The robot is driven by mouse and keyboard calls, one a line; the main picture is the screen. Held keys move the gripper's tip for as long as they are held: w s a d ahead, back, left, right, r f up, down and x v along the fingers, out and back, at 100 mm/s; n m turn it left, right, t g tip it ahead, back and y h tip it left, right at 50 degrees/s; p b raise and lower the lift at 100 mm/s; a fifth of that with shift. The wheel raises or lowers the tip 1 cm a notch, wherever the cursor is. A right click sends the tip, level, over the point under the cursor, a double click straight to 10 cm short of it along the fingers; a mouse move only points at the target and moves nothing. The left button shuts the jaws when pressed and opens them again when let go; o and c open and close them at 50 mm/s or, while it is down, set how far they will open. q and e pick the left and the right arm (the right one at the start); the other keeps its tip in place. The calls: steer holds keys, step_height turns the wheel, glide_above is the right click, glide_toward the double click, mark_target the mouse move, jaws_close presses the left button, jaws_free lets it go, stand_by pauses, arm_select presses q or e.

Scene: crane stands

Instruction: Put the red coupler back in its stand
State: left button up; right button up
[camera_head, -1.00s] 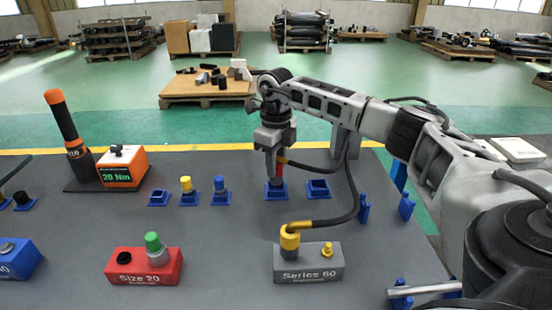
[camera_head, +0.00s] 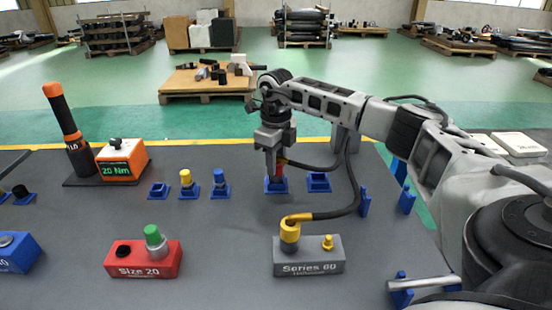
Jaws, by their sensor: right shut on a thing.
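The red coupler (camera_head: 280,171) is upright at the blue stand (camera_head: 276,189) in the row on the table, its lower end at or in the stand. I cannot tell how far it is seated. A dark hose with a yellow end runs from the coupler to the grey Series 60 block (camera_head: 308,256). My right gripper (camera_head: 274,156) points down over the stand and is shut on the red coupler. My left gripper is not in view.
An empty blue stand (camera_head: 319,183) is just right of the coupler. Stands with a yellow piece (camera_head: 186,181) and a blue piece (camera_head: 220,181) are to the left. A red Size 20 block (camera_head: 143,260) and an orange 20 Nm box (camera_head: 122,160) stand further left.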

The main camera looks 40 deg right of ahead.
steer(key=shift+f, duration=0.6)
steer(key=o, duration=1.1)
step_height(320, 180, up, 5)
steer(key=p, duration=0.4)
steer(key=shift+r, duration=0.1)
